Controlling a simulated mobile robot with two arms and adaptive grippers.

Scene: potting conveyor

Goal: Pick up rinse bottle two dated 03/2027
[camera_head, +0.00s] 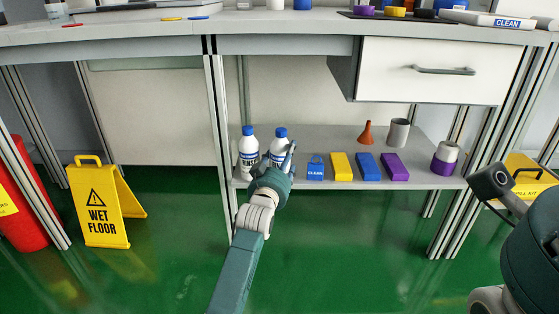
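Two white rinse bottles with blue caps and labels stand upright on the lower shelf: the left bottle (248,160) and the right bottle (280,140). The left label reads "RINSE"; no date is readable on either bottle. My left gripper (282,160) is at the right bottle, covering its lower front, with a finger along its right side. I cannot tell whether the fingers touch the bottle or are closed on it.
The lower shelf (330,140) also holds a blue "CLEAN" item (316,171), yellow, blue and purple blocks, an orange funnel (367,133), a grey cup and a purple-white roll (446,158). A drawer (400,85) hangs above. A wet-floor sign (98,205) stands left.

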